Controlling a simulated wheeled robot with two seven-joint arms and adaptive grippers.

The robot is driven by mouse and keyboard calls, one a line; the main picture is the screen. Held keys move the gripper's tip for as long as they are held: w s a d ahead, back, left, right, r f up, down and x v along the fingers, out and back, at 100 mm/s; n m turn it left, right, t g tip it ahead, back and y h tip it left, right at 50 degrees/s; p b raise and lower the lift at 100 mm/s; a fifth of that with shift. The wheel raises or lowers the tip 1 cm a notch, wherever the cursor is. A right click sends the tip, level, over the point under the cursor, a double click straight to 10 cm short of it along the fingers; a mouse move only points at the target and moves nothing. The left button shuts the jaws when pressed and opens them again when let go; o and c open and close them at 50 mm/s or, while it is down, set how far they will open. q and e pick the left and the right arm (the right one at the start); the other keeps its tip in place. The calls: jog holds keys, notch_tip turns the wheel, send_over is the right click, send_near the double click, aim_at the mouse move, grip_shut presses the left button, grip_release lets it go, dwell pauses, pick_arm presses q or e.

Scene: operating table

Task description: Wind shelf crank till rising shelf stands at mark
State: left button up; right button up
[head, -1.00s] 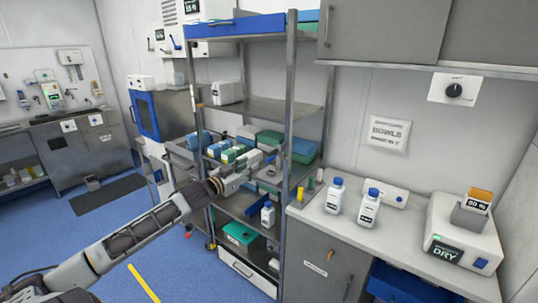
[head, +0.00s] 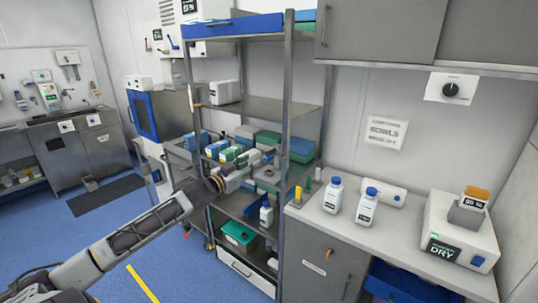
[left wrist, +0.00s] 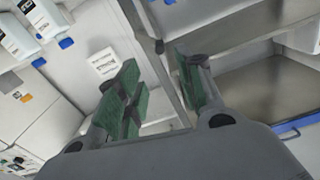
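A grey metal shelf rack (head: 287,110) stands in the middle of the head view. A middle shelf of it holds several blue, green and white boxes (head: 229,154). An orange mark (head: 197,105) shows on the left post. My right gripper is not in view.
To the right, a counter (head: 325,225) carries two white bottles (head: 366,206) with blue caps and a white device (head: 460,235). A bottle (head: 266,215) and a teal box (head: 238,234) are on lower shelves. Blue floor lies open at the left.

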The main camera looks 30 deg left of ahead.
aim_at(267, 154)
pick_arm(q)
jog(key=shift+w+d, duration=0.15)
jog(key=shift+w, duration=1.45)
jog(key=shift+w+d, duration=0.1)
jog(key=shift+w, duration=1.45)
jog(key=shift+w+d+p, duration=0.1)
jog(key=shift+w+p, duration=0.4)
jog(key=shift+w, duration=1.9)
jog(key=shift+w+d+p, duration=0.15)
jog(key=shift+w+p, duration=0.15)
jog(key=shift+w, duration=0.3)
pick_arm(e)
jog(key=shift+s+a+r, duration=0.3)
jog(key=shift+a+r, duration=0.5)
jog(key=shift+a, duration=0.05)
pick_arm(q)
jog(key=shift+c, duration=0.2)
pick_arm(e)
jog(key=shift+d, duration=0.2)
pick_arm(q)
grip_shut()
